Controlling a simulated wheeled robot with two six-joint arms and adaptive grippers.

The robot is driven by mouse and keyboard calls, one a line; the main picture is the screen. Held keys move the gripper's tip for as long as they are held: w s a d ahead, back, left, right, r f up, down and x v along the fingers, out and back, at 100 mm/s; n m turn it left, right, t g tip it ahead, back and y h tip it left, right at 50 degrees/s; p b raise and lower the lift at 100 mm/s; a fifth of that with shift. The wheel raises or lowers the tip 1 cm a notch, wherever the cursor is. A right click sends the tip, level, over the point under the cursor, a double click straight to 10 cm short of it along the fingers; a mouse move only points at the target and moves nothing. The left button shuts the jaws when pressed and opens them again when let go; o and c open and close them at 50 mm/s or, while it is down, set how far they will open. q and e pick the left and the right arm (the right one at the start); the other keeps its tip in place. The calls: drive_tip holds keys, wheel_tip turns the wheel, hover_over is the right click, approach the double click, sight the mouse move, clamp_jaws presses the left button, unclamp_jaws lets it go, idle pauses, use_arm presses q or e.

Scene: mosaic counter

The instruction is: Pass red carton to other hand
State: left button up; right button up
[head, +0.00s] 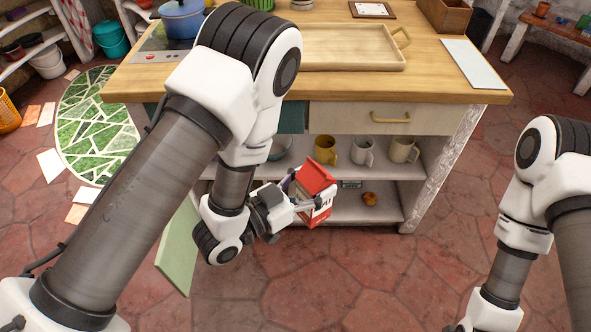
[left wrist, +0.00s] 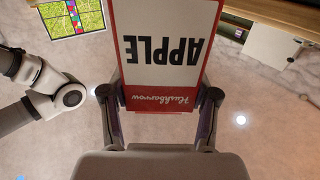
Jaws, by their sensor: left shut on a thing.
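The red carton (head: 316,176) has a red gabled top and a white lower part, and is held in the air in front of the counter's open shelves. My left gripper (head: 304,195) is shut on it, fingers on opposite sides. In the left wrist view, the carton (left wrist: 168,18) shows a white panel reading "APPLE" upside down and a red band between the two fingers (left wrist: 158,95). My right arm is at the right of the head view; its gripper is out of the frame.
The wooden counter (head: 440,86) carries a tray (head: 350,62) and a blue pot (head: 182,20). Several mugs (head: 362,150) and a round fruit (head: 370,199) sit on its shelves. A green door (head: 178,250) stands open at lower left. Space between my arms is clear.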

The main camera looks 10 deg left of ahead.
use_arm(q)
drive_tip(key=shift+w+d+f, duration=0.15)
drive_tip(key=shift+d, duration=0.15)
drive_tip(key=w+f+m+g+h, duration=0.1)
drive_tip(key=m+g+h, duration=0.1)
drive_tip(key=m+g, duration=0.1)
drive_tip(key=w+f+m+g+h, duration=0.1)
drive_tip(key=f+m+g+h, duration=0.1)
drive_tip(key=g, duration=0.3)
drive_tip(key=w+f+m+g+h, duration=0.1)
drive_tip(key=f+m+g+h, duration=0.1)
drive_tip(key=m+g, duration=0.2)
drive_tip(key=shift+d+g, duration=0.3)
drive_tip(key=shift+s, duration=0.1)
